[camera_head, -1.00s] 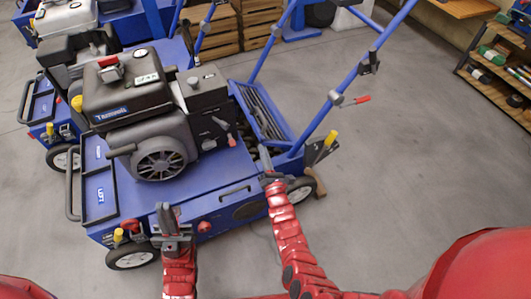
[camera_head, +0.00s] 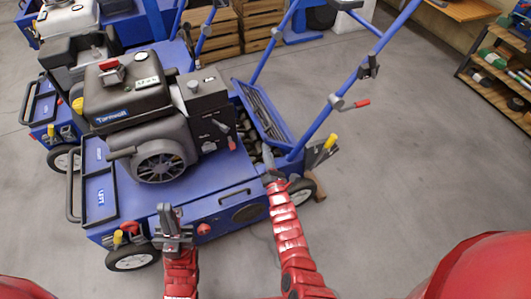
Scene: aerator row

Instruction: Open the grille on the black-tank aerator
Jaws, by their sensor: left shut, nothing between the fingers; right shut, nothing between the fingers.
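The black-tank aerator (camera_head: 165,195) is the nearest machine, with a blue deck, a black tank (camera_head: 125,90) on its engine and a blue handle frame. Its slatted grille (camera_head: 262,108) is at the handle end, tilted, with a dark gap and lumpy shapes visible beside its lower left side. My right gripper (camera_head: 267,158) is shut and empty at the near lower corner of the grille; I cannot tell whether it touches. My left gripper (camera_head: 168,216) is shut and empty, upright in front of the deck's near side, above and right of the front wheel.
More blue aerators (camera_head: 75,60) stand close behind at the upper left, one with a white tank (camera_head: 66,18). Wooden crates (camera_head: 222,35) stand at the back. A shelf (camera_head: 500,80) is at the upper right. The floor (camera_head: 400,150) to the right is clear.

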